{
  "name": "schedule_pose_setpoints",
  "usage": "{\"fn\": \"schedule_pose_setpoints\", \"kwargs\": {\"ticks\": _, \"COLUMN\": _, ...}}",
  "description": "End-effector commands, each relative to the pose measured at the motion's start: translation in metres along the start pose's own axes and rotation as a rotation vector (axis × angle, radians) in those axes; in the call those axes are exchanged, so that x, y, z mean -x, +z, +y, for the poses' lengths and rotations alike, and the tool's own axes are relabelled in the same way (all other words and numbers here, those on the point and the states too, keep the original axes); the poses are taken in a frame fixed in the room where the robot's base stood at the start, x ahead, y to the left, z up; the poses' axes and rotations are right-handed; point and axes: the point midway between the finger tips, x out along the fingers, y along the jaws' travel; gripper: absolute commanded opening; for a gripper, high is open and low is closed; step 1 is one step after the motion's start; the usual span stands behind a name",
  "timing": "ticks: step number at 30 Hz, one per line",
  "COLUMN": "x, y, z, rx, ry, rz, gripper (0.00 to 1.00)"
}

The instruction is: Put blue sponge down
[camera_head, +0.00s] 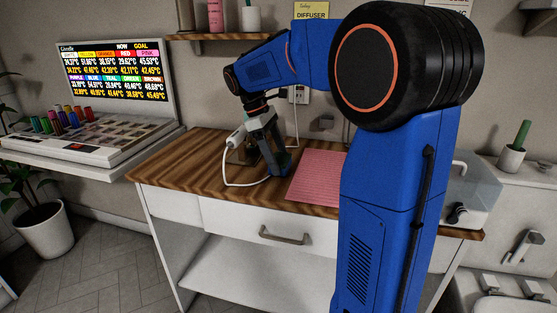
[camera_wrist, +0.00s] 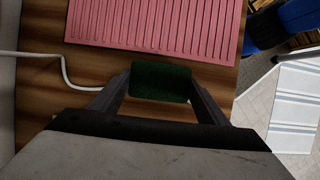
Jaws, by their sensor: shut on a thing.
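My gripper (camera_head: 277,165) points down over the wooden tabletop, left of the pink mat. In the wrist view my gripper (camera_wrist: 161,88) is shut on a dark block (camera_wrist: 160,80), the only sponge-like thing I see. It looks dark green rather than blue there. The block sits between both fingertips over bare wood (camera_wrist: 95,88), just short of the pink ribbed mat's edge. I cannot tell whether its underside touches the wood. In the head view the block is too small and dark to make out clearly.
The pink mat (camera_head: 318,176) lies on the wooden table (camera_head: 185,160). A white tool (camera_head: 237,136) with a looping white cable (camera_head: 226,176) is left of my gripper. Bare wood shows at the table's left.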

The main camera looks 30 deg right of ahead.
Motion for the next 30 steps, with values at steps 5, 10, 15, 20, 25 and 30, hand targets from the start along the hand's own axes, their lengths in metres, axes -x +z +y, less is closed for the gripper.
{"fn": "schedule_pose_setpoints", "kwargs": {"ticks": 5, "x": -0.007, "y": -0.003, "z": 0.0, "rx": 0.0, "ry": 0.0, "rz": 0.0, "gripper": 0.49}}
{"fn": "schedule_pose_setpoints", "kwargs": {"ticks": 10, "x": -0.007, "y": -0.003, "z": 0.0, "rx": 0.0, "ry": 0.0, "rz": 0.0, "gripper": 0.49}}
{"fn": "schedule_pose_setpoints", "kwargs": {"ticks": 15, "x": -0.009, "y": -0.003, "z": 0.0, "rx": 0.0, "ry": 0.0, "rz": 0.0, "gripper": 0.86}}
{"fn": "schedule_pose_setpoints", "kwargs": {"ticks": 20, "x": -0.008, "y": -0.003, "z": 0.0, "rx": 0.0, "ry": 0.0, "rz": 0.0, "gripper": 0.88}}
{"fn": "schedule_pose_setpoints", "kwargs": {"ticks": 25, "x": -0.007, "y": -0.003, "z": 0.0, "rx": 0.0, "ry": 0.001, "rz": 0.001, "gripper": 0.88}}
{"fn": "schedule_pose_setpoints", "kwargs": {"ticks": 30, "x": 0.006, "y": -0.003, "z": 0.0, "rx": 0.0, "ry": 0.002, "rz": 0.002, "gripper": 0.88}}
